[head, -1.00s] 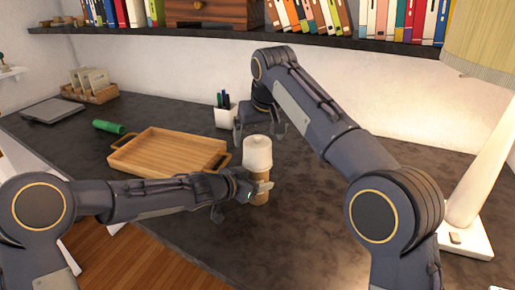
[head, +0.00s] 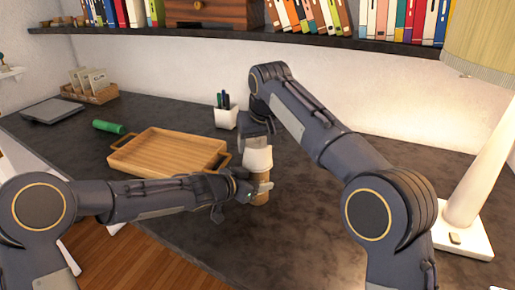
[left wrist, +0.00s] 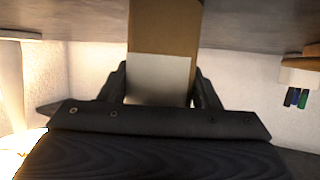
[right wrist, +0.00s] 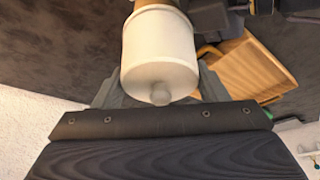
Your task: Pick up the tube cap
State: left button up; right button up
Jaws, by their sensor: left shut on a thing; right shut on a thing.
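A brown tube (head: 259,198) stands upright above the dark desk, with a white cap (head: 259,160) at its top. My left gripper (head: 258,190) is shut around the tube below the cap. The left wrist view shows the tube (left wrist: 165,28) between the fingers, with a pale patch on it. My right gripper (head: 258,141) is shut on the cap from above and hides its top. In the right wrist view the cap (right wrist: 158,52) has a small round knob and sits against the end of the tube (right wrist: 152,3).
A wooden tray (head: 168,152) lies left of the tube, close to my left arm. A pen cup (head: 226,118) stands behind, near the right gripper. A green cylinder (head: 108,127) lies farther left. A lamp (head: 480,180) stands at the right. The desk's middle right is bare.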

jog(key=shift+w+r, duration=0.15)
jog(key=shift+r, duration=2.8)
jog(key=shift+s+r, duration=0.2)
jog(key=shift+r, duration=0.35)
jog(key=shift+s+d+r, duration=0.15)
jog(key=shift+s, duration=0.3)
jog(key=s+d, duration=0.2)
jog(key=s, duration=0.6)
jog(key=s+d, duration=0.3)
jog(key=s, duration=0.5)
jog(key=shift+d, duration=0.2)
jog(key=shift+r, duration=2.85)
pick_arm(q)
jog(key=o, duration=1.1)
